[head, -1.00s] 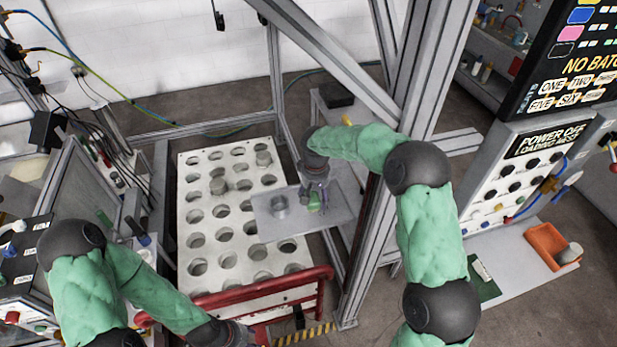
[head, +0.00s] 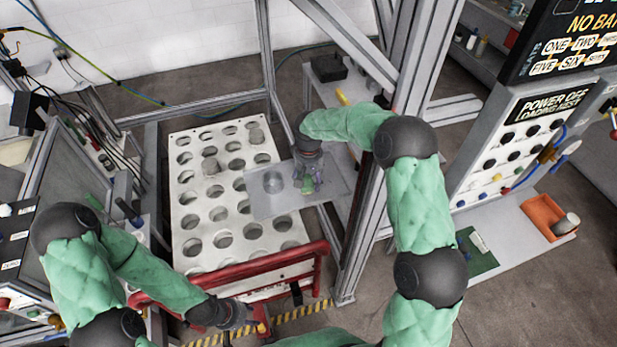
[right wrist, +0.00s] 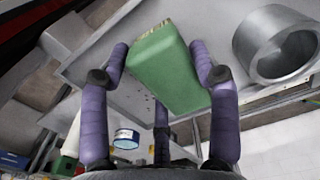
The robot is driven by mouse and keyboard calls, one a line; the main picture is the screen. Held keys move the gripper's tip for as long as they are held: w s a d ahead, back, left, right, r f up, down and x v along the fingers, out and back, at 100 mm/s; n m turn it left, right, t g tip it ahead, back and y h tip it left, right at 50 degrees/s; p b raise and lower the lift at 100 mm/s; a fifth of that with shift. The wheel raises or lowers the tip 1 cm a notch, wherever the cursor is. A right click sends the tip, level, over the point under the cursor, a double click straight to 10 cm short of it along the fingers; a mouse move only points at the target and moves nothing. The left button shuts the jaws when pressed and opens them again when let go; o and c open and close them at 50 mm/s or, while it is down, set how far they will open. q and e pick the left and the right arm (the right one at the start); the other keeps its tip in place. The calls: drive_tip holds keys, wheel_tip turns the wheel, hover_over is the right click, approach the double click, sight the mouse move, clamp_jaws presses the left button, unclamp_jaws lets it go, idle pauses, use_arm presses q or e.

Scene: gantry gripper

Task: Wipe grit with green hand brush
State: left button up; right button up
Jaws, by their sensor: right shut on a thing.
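The green hand brush (right wrist: 165,65) is between the fingers of my right gripper (right wrist: 160,75) in the right wrist view, its bristles at the upper end. In the head view my right gripper (head: 307,184) is over the right part of a grey tray (head: 280,207), and only a little of the green brush shows below it. A few tiny dark specks, which look like grit, show on the pale surface beside the brush in the wrist view. My left gripper (head: 240,318) is low in the head view near the red rail; its fingers are too small to read.
A metal ring-shaped part (head: 273,182) stands on the tray, close left of my right gripper. A white plate with round holes (head: 195,245) lies left, behind a red rail (head: 240,270). Frame posts (head: 368,235) stand right of the tray.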

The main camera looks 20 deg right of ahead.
use_arm(q)
drive_tip(key=shift+f+b, duration=0.7)
use_arm(e)
drive_tip(key=shift+f, duration=1.05)
drive_tip(key=shift+d, duration=0.15)
drive_tip(key=shift+w+d+r, duration=0.1)
drive_tip(key=shift+d+r, duration=0.05)
drive_tip(key=shift+d, duration=2.4)
use_arm(q)
drive_tip(key=shift+a, duration=0.5)
use_arm(e)
drive_tip(key=shift+w+d, duration=0.1)
drive_tip(key=shift+d, duration=0.4)
